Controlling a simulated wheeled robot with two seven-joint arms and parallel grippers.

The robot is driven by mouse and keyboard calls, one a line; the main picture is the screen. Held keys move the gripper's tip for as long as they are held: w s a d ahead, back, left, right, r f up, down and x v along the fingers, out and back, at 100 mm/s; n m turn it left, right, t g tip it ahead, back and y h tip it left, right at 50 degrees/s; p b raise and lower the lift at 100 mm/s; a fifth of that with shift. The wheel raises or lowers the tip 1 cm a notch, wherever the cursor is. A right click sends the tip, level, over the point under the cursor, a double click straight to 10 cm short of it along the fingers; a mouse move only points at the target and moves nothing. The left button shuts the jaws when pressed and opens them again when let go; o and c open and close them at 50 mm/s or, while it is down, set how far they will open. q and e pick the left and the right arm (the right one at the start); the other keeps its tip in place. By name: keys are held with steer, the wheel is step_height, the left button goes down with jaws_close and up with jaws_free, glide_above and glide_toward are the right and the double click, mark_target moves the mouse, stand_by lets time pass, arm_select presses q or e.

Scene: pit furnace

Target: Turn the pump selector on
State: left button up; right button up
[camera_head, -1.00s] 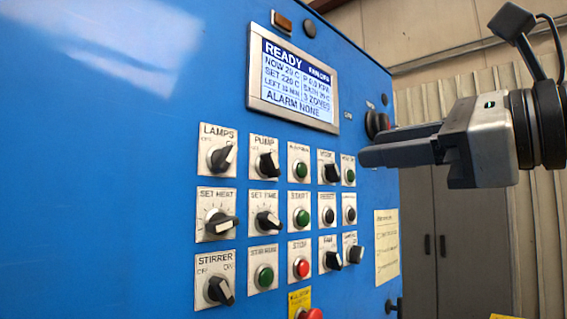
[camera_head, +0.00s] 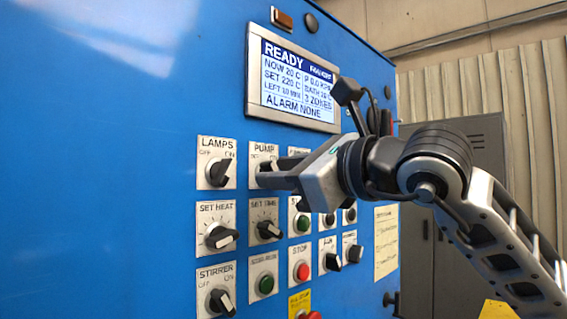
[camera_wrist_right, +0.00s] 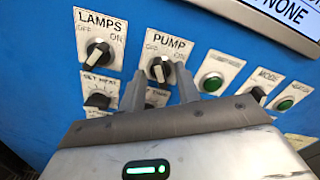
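The pump selector (camera_wrist_right: 160,69) is a black knob on a white plate labelled PUMP, on the blue panel. In the wrist view its pale pointer mark is visible, but I cannot tell firmly which setting it points to. My right gripper (camera_head: 272,174) is in front of the plate, fingers toward the panel. In the wrist view the right gripper (camera_wrist_right: 162,90) is open, with one finger on each side just below the knob; contact cannot be told. My left gripper is not in view.
The lamps selector (camera_head: 217,171) is just left of the pump plate, and the set time knob (camera_head: 265,228) is below it. A green button (camera_wrist_right: 213,83) sits close to the right. The display (camera_head: 293,80) is above. A red stop button (camera_head: 302,271) is lower down.

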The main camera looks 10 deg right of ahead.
jaws_close()
arm_select(q)
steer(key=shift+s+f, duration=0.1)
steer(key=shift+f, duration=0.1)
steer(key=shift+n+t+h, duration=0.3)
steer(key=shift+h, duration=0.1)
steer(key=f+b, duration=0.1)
steer(key=b, duration=0.2)
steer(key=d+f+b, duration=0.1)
steer(key=b, duration=0.2)
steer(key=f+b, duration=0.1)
steer(key=b, duration=0.3)
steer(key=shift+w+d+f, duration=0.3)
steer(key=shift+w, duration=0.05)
arm_select(e)
steer(key=m, duration=1.1)
steer(key=shift+w+d+m, duration=0.1)
steer(key=shift+m, duration=0.5)
